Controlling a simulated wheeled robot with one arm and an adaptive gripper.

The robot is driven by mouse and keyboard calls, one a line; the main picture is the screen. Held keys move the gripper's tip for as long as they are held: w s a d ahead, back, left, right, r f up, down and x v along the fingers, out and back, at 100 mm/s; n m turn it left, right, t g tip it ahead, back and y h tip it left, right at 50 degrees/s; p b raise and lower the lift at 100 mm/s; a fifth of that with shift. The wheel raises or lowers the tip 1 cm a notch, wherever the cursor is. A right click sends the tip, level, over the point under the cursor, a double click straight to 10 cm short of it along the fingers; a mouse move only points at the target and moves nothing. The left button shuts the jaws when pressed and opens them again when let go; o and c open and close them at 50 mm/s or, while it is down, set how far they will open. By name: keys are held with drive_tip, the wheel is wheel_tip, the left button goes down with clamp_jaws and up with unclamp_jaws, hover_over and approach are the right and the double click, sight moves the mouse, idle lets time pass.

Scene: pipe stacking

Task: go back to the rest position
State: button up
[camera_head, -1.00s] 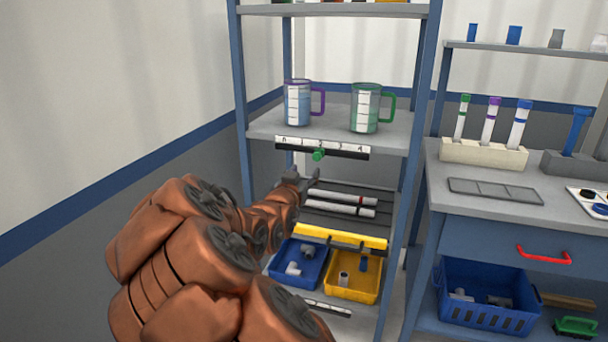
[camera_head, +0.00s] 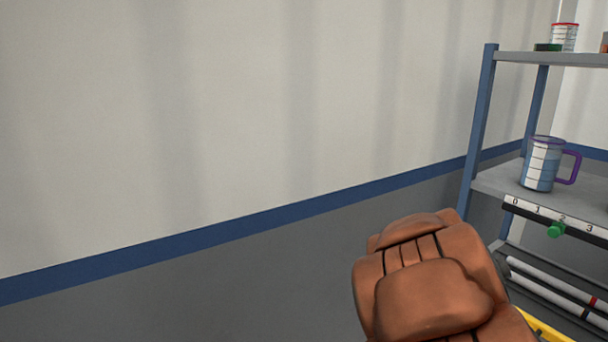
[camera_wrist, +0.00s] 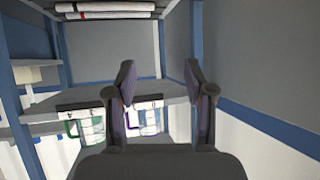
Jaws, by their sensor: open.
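My gripper (camera_wrist: 160,88) shows in the wrist view, its two fingers apart and nothing between them. Beyond the fingers stands the blue-framed shelf, whose grey board (camera_wrist: 170,90) shows in the wrist view. That view appears upside down. In the head view my brown arm fills the lower right, and the gripper itself is not visible there. Two white pipes lie on the dark rack to the right of my arm; one white pipe (camera_head: 545,278) shows there. Pipes (camera_wrist: 105,11) also show at the top of the wrist view.
A purple-handled measuring cup (camera_head: 538,165) stands on the shelf above a numbered rail (camera_head: 530,210) with a green knob (camera_head: 556,230). A green-handled cup (camera_wrist: 92,125) shows in the wrist view. A yellow edge (camera_head: 545,330) shows at lower right. The wall (camera_head: 220,120) leaves open room at left.

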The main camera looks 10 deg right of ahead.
drive_tip(key=s+a+f+n+g+y, duration=0.1)
drive_tip(key=s+a+f+n+y, duration=0.15)
drive_tip(key=a, duration=0.55)
drive_tip(key=s+a+f+n+g+y, duration=0.1)
drive_tip(key=s+a+f+y, duration=0.2)
drive_tip(key=a, duration=0.5)
drive_tip(key=s+a+f+n+g+y, duration=0.1)
drive_tip(key=s+a+n+g+y, duration=0.2)
drive_tip(key=a, duration=0.5)
drive_tip(key=s+a+r+n+g+y, duration=0.15)
drive_tip(key=s+a, duration=0.25)
drive_tip(key=s, duration=0.5)
drive_tip(key=s+a+n+g, duration=0.3)
drive_tip(key=s+a, duration=0.1)
drive_tip(key=s, duration=0.6)
wheel_tip(320, 180, up, 21)
drive_tip(key=s+p, duration=0.1)
drive_tip(key=p, duration=1.9)
drive_tip(key=shift+s+d+t, duration=0.15)
drive_tip(key=shift+d+t, duration=0.15)
drive_tip(key=shift+t, duration=0.05)
drive_tip(key=shift+c, duration=0.4)
drive_tip(key=shift+c, duration=0.7)
drive_tip(key=shift+d, duration=0.15)
